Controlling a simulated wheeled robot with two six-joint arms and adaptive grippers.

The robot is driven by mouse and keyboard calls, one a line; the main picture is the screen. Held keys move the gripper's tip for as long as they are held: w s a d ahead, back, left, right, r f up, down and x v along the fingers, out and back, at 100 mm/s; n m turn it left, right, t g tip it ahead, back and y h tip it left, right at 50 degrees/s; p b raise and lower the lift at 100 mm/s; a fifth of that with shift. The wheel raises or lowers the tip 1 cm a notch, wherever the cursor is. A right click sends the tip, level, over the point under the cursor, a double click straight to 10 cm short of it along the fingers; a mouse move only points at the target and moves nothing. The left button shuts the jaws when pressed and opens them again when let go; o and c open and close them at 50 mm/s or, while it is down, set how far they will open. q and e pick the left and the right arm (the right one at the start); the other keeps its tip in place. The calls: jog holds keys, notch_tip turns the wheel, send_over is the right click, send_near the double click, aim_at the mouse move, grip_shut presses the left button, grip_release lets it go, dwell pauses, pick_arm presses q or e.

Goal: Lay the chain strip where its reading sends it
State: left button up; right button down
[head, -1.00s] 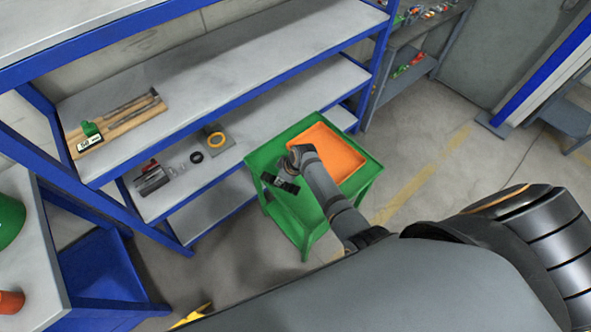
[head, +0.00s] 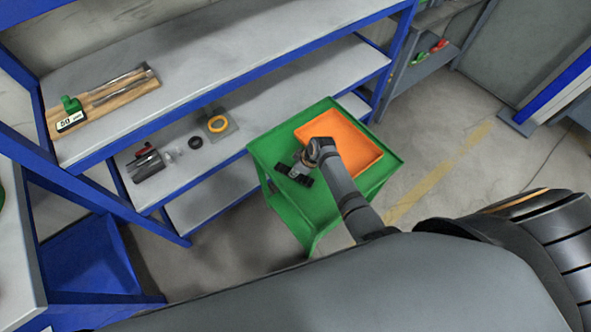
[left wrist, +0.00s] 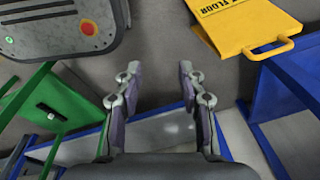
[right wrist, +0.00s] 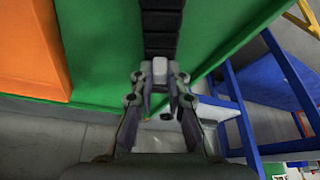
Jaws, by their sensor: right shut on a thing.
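The black segmented chain strip (head: 293,174) is at the green cart top, left of the orange tray (head: 368,151). In the right wrist view the fingers (right wrist: 159,88) close on that block, and the dark strip (right wrist: 162,28) runs away over green. I cannot tell whether the strip touches the cart. My left gripper (left wrist: 158,78) is open and empty in the left wrist view; it is outside the head view.
The green cart (head: 270,152) stands by a blue-framed shelf (head: 250,55). A wooden board (head: 128,94) there bears a green piece with a label that seems to read 50. A yellow floor sign (left wrist: 240,22) is near my left gripper.

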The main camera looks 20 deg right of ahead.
jog(key=c, duration=1.7)
grip_release()
jog(key=shift+c, duration=0.2)
jog(key=o, duration=0.4)
jog(key=shift+d+f, duration=0.1)
jog(key=shift+r, duration=0.35)
pick_arm(q)
jog(key=shift+s+d+r+p, duration=0.1)
jog(key=shift+s+r+p, duration=0.15)
jog(key=shift+s, duration=0.55)
pick_arm(e)
jog(key=v, duration=1.1)
jog(key=shift+r, duration=0.25)
jog(key=shift+s, duration=0.1)
